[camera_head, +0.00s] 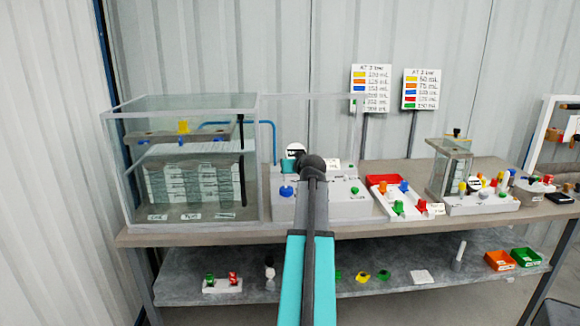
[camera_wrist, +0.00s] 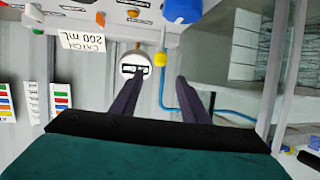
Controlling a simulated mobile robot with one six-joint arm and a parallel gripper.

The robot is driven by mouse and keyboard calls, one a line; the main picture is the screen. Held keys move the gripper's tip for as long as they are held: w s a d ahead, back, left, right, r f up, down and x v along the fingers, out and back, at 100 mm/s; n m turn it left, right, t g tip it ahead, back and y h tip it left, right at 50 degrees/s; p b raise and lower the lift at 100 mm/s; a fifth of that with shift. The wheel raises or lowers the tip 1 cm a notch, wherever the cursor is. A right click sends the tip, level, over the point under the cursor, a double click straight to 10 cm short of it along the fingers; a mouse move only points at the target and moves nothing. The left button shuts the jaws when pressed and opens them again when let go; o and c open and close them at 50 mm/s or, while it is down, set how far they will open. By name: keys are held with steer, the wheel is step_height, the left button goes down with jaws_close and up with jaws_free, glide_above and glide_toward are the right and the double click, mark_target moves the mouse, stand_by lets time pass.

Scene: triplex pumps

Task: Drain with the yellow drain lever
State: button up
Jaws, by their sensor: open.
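In the wrist view, a small yellow knob-like part (camera_wrist: 160,59), likely the yellow drain lever, sits by the grey pump unit near a blue tube (camera_wrist: 178,108). My gripper (camera_wrist: 160,79) is open, its two dark fingers apart and nothing between the tips. The yellow part shows just past the tips, roughly in line with the gap; I cannot tell the distance. Another yellow part (camera_head: 183,127) stands on the bar in the glass tank.
A white round gauge (camera_wrist: 135,66) is close to the left finger. A card (camera_wrist: 82,42) reads "CATCH 200 mL". The glass tank (camera_head: 125,190) stands left of the pump unit.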

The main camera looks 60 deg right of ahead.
steer(key=shift+s+a+r, duration=0.15)
steer(key=shift+s+a, duration=0.15)
